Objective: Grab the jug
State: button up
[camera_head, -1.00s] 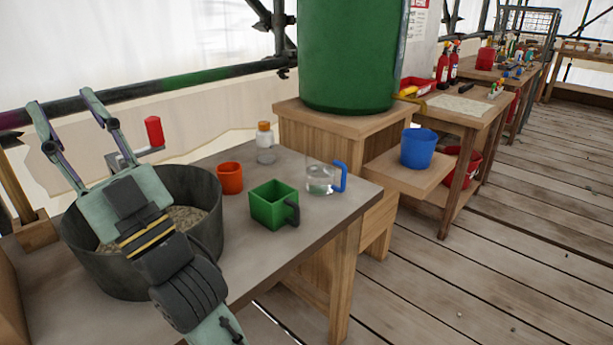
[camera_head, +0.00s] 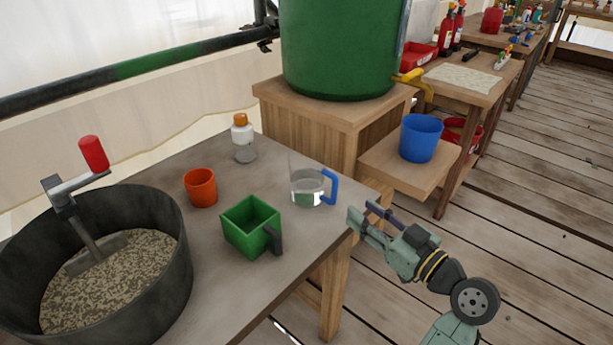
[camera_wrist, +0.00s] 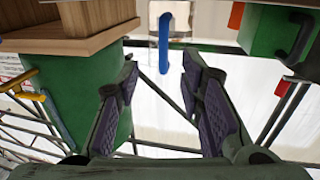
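The clear jug with a blue handle (camera_head: 308,188) stands upright on the grey table near its right corner, with a little clear liquid at its bottom. Its handle faces right, towards my gripper (camera_head: 361,212). My gripper is just beyond the table's right edge, apart from the jug, and points left. In the wrist view, the fingers of my gripper (camera_wrist: 160,68) are spread with nothing between them. The blue handle (camera_wrist: 166,42) shows at the top there, ahead of the gap between the fingers.
A green square cup with a dark handle (camera_head: 250,226) stands left of the jug. An orange cup (camera_head: 200,188) and a white bottle with an orange cap (camera_head: 243,140) stand farther left. A dark tub of gravelly mix (camera_head: 178,262) is at left. A wooden stand (camera_head: 300,120) rises behind.

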aim_at(336, 190)
jog(key=p+x, duration=0.1)
jog(key=x, duration=0.3)
jog(key=shift+w+a+r, duration=0.1)
jog(key=w+a+p, duration=0.1)
jog(key=w+a+r+p, duration=0.1)
jog(key=a, duration=0.1)
jog(key=shift+w+a, duration=0.15)
jog(key=shift+w, duration=0.25)
jog(key=shift+w+a+f, duration=0.15)
jog(key=shift+w+a, duration=0.15)
jog(key=shift+w, duration=0.05)
grip_shut()
